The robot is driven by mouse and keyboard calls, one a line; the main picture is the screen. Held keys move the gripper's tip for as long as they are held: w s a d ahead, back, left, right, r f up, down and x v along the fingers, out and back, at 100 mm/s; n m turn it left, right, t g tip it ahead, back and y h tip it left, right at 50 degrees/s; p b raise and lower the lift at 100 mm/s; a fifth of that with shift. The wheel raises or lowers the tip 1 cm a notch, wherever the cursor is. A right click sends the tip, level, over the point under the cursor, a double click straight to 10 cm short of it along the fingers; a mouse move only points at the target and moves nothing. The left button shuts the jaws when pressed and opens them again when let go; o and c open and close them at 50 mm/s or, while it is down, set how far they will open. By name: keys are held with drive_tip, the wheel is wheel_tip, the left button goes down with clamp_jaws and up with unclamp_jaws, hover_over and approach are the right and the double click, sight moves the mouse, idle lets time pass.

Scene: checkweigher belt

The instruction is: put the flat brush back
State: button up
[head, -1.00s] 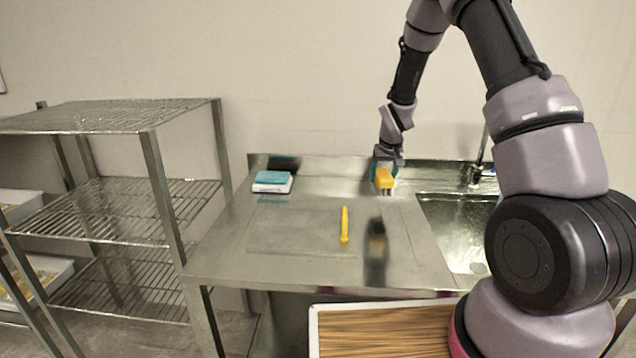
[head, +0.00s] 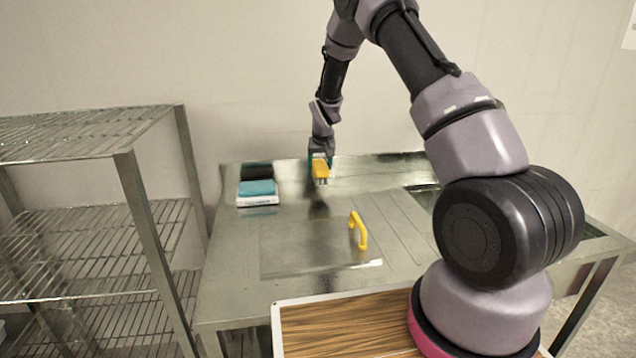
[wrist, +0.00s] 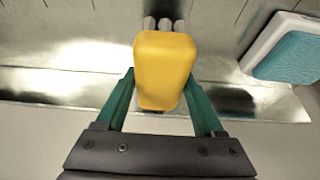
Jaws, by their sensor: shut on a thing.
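My gripper (head: 320,157) is shut on a yellow block-shaped brush (head: 321,170) with grey tufts, apparently the flat brush. It holds the brush above the back of the steel table, tufts downward in the head view. In the wrist view the brush (wrist: 165,65) sits between the two green fingers (wrist: 159,82), its grey tufts showing at the top. A dark reflection lies on the steel below it, with a gap between.
A blue pad on a white base (head: 257,191) lies left of my gripper; it also shows in the wrist view (wrist: 290,50). A yellow arched handle (head: 358,231) stands on a flat panel. A wire shelf (head: 90,225) is at left, a sink at right.

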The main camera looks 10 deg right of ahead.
drive_tip(key=shift+f, duration=2.4)
drive_tip(key=shift+f, duration=0.1)
drive_tip(key=o, duration=1.2)
